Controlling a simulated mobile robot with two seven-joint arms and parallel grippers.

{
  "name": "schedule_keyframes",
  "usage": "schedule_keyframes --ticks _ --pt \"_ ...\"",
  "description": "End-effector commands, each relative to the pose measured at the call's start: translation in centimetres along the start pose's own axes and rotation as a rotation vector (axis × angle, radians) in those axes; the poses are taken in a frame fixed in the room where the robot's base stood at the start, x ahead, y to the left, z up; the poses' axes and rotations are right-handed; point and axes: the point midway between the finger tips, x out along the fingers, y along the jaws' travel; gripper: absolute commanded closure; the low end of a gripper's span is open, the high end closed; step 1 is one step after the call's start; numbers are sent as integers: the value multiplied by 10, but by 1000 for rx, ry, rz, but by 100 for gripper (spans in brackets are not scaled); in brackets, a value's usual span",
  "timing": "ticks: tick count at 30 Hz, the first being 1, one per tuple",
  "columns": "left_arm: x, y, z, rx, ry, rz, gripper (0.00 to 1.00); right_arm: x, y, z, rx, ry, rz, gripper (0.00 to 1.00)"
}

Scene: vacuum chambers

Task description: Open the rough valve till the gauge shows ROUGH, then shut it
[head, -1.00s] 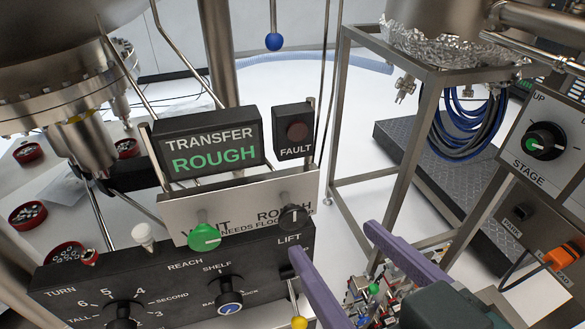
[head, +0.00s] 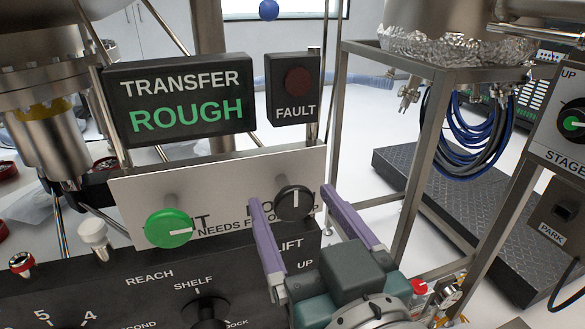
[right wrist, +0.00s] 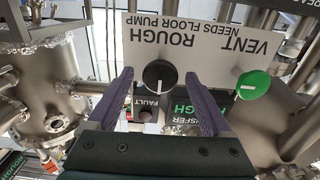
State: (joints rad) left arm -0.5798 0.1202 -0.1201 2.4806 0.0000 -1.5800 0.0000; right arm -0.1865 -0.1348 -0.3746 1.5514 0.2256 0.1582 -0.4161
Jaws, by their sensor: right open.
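The rough valve is a black round knob (head: 293,203) on the white panel (head: 220,177); its white line stands about upright. It also shows in the right wrist view (right wrist: 160,77), where the picture is upside down. My right gripper (head: 291,197) is open, with one purple finger on each side of the knob. In the wrist view its fingertips (right wrist: 158,72) also flank the knob with gaps; I cannot tell how deep they reach. The gauge (head: 182,97) reads TRANSFER and, in green, ROUGH. My left gripper is not in view.
The green vent knob (head: 169,228) is left of the rough knob on the same panel. The fault box (head: 294,88) with a dark lamp is above. A black control panel (head: 150,285) with a white-capped lever (head: 93,232) is below. A steel frame (head: 417,160) stands right.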

Motion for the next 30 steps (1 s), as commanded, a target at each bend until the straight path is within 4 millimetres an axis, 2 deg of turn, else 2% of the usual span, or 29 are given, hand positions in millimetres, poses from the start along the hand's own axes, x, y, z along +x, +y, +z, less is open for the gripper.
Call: schedule_keyframes --ticks 5,13,30 --pt "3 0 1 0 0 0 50 15 0 1 1 -1 0 17" --pt "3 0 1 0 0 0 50 17 0 0 1 -1 0 17" --pt "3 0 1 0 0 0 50 16 0 0 1 -1 0 80"
